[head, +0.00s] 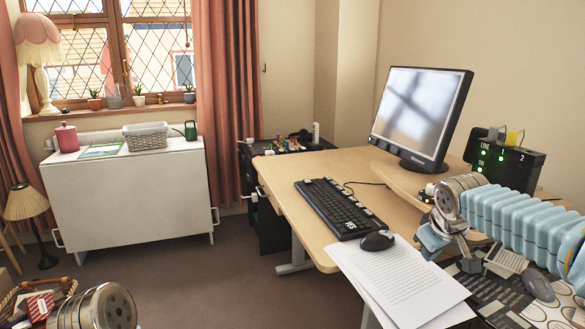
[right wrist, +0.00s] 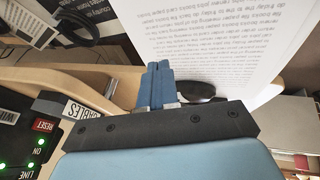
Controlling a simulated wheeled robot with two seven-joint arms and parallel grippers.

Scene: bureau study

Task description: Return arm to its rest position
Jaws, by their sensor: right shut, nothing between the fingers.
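My right arm (head: 520,215) reaches in from the right over the desk, with its light blue ribbed sleeve bent at a round metal joint. My right gripper (right wrist: 158,75) shows in the right wrist view with its blue fingers together and nothing between them. Its fingers point towards printed paper sheets (right wrist: 225,45), with the black mouse (right wrist: 195,90) partly hidden behind them. At the bottom left of the head view a round metal joint of my left arm (head: 108,306) shows. My left gripper is out of view.
The wooden desk (head: 290,190) holds a monitor (head: 420,115), a keyboard (head: 340,208), a mouse (head: 377,240) and paper sheets (head: 395,280). A black box with green lights (head: 505,160) stands behind my right arm. Carpet (head: 200,275) is open left of the desk.

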